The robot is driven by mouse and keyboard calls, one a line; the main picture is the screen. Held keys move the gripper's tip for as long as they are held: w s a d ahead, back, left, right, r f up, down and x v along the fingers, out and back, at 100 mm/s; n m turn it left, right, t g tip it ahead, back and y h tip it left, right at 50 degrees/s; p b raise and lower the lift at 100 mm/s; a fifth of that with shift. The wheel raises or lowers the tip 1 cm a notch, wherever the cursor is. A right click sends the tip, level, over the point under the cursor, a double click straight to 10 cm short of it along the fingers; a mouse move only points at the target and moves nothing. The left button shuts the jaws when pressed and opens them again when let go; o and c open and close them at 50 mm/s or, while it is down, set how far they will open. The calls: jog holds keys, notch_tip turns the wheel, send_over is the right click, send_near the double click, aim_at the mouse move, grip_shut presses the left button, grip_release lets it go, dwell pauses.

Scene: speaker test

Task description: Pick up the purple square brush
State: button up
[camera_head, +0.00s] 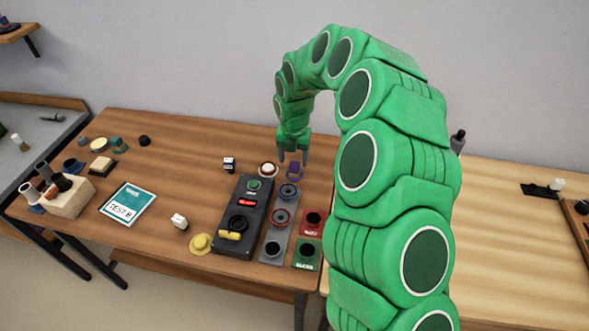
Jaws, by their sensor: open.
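A small purple item (294,172), which looks like the purple square brush, stands on the brown wooden table (200,140) near its right edge. It has a wider base and a narrower upper part; it is too small to make out bristles. My gripper (293,158) hangs from the green arm, fingers pointing down and apart, above or just behind the purple item. The fingers hold nothing that I can see. I cannot tell whether they touch the item.
Left of the purple item is a round white-and-brown piece (267,169). In front stand a dark control box (226,243) and a grey panel (270,232) with round holders. Red (312,217) and green (306,262) blocks sit close to my arm. The table's middle is mostly clear.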

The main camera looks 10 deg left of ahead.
aim_at(295, 164)
jog(key=shift+w+d+f, duration=0.1)
jog(key=shift+f, duration=1.05)
jog(key=shift+w+f, duration=0.1)
jog(key=shift+f, duration=1)
jog(key=c, duration=1.1)
jog(key=shift+o, duration=0.2)
jog(key=shift+r, duration=0.1)
